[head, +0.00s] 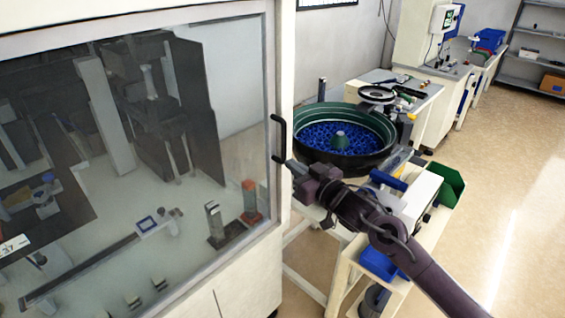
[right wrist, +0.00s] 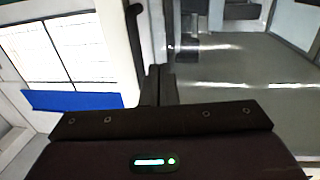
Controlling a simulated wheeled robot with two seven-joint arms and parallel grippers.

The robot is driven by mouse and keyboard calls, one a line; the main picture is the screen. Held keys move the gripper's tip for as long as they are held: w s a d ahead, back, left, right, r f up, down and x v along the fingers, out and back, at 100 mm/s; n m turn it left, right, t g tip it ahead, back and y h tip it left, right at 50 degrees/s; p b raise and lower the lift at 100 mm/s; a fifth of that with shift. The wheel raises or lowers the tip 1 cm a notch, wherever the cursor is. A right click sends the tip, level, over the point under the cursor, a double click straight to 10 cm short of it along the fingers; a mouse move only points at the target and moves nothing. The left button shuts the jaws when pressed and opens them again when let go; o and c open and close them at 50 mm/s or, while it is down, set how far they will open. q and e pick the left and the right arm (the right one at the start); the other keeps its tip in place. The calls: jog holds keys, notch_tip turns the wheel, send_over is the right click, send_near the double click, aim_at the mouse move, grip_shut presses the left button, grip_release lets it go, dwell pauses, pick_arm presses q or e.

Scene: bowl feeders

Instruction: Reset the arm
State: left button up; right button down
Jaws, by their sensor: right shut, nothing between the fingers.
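My right arm comes in from the lower right in the head view. Its gripper (head: 292,166) is shut and empty, with its fingertips close to the lower end of the black door handle (head: 278,140) of the glass-fronted cabinet. I cannot tell whether they touch the handle. In the right wrist view the two dark fingers of the gripper (right wrist: 159,84) lie together, and the dark handle (right wrist: 135,45) stands just left of them. My left gripper is not in view.
The cabinet's glass door (head: 140,190) looks closed. Just beyond my right gripper, a round green bowl feeder (head: 385,130) full of blue parts stands on a bench. A green bin (head: 448,185) is at the bench's right. The floor (head: 510,190) further right is clear.

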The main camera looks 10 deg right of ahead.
jog(key=v, duration=0.4)
jog(key=d+f+m+g+h, duration=0.15)
jog(key=d+f, duration=0.25)
jog(key=f, duration=0.5)
jog(key=d+f+m+h, duration=0.1)
jog(key=d+f+h, duration=0.2)
jog(key=f, duration=0.6)
jog(key=s+d+f+g+h, duration=0.1)
jog(key=s+f, duration=0.2)
jog(key=f, duration=0.5)
jog(key=s+d+f+m+g+h, duration=0.15)
jog(key=s+f, duration=0.25)
jog(key=f, duration=0.4)
jog(key=s+d+f+g, duration=0.2)
jog(key=s+f, duration=0.1)
jog(key=f, duration=0.5)
jog(key=s+a+f+g, duration=0.1)
jog(key=s+f+g, duration=0.2)
jog(key=s+f, duration=0.5)
jog(key=s+a+f+g, duration=0.2)
jog(key=s+f, duration=0.6)
jog(key=s, duration=1.2)
jog(key=s+a+f+n+g+h, duration=0.1)
jog(key=s+f+g, duration=0.3)
jog(key=s+f, duration=0.4)
jog(key=s+a, duration=0.1)
jog(key=s, duration=0.5)
jog(key=shift+s+a+f, duration=0.15)
jog(key=shift+f, duration=0.05)
